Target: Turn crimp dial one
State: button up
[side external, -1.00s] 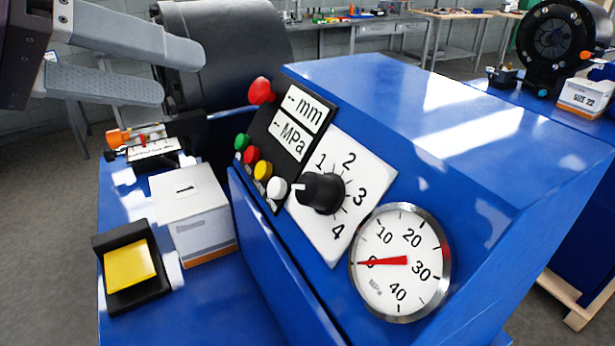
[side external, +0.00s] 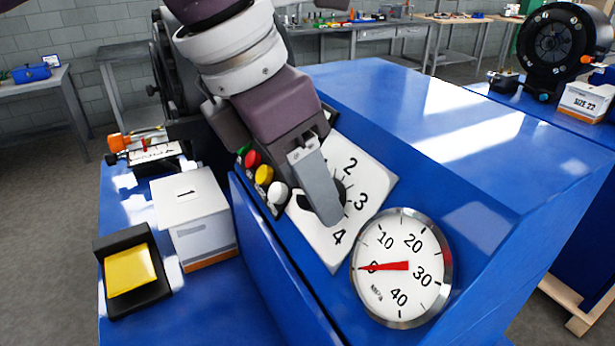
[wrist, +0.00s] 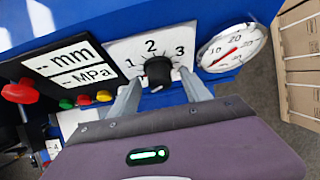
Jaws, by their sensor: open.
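The crimp dial (side external: 341,187) is a black knob on a white plate (side external: 372,182) numbered 1 to 4, on the sloping blue crimper panel. My gripper (side external: 326,208) is at the dial, its near finger hiding much of the knob in the side view. In the wrist view the open fingers of my gripper (wrist: 160,78) reach to either side of the knob (wrist: 158,70). The knob's white mark appears at its lower side there, away from the numbers. I cannot tell whether either finger touches the knob.
A round gauge (side external: 401,268) sits right of the dial, its red needle near 0. Red, yellow and white buttons (side external: 264,175) lie close left of my gripper. A yellow pedal (side external: 131,271) is at lower left. A second crimper (side external: 553,47) stands at back right.

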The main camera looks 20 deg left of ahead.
jog(key=shift+f, duration=0.2)
grip_shut()
